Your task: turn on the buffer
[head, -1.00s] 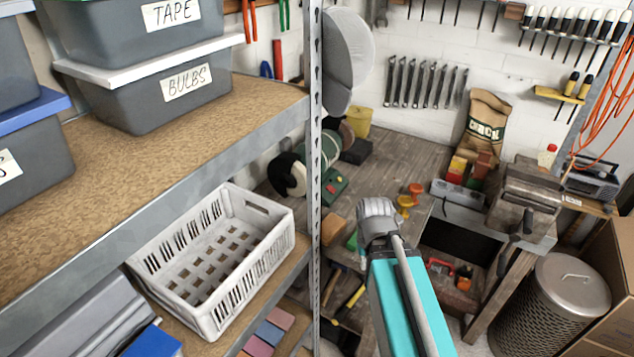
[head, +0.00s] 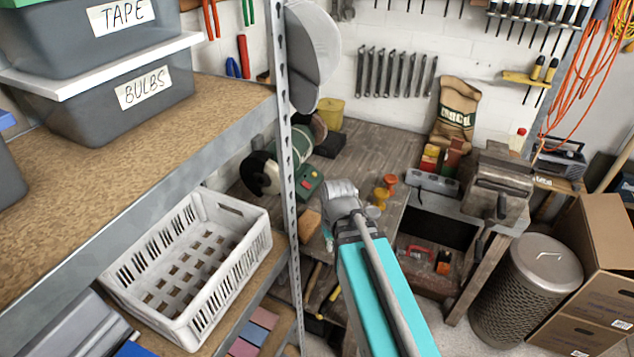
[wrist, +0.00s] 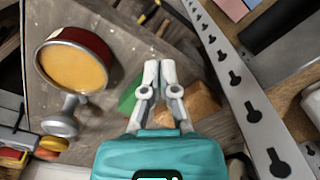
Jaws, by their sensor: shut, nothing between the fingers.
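The buffer (head: 297,147) stands at the left back of the workbench in the head view, a green motor body with a black-and-white wheel (head: 262,175) at its left end. The shelf's slotted upright hides part of it. A green control box (head: 309,182) with a red button sits at its front. My teal arm reaches over the bench front, right of the control box. My gripper (wrist: 158,68) is shut and empty in the wrist view, pointing toward a green block (wrist: 130,97) and a tan block (wrist: 200,100). The buffer is not recognisable in the wrist view.
The slotted metal upright (head: 287,120) stands between the shelves and the bench; it also runs close to my gripper in the wrist view (wrist: 235,85). Orange knob-like items (head: 388,185) and a vise (head: 497,185) are to the right.

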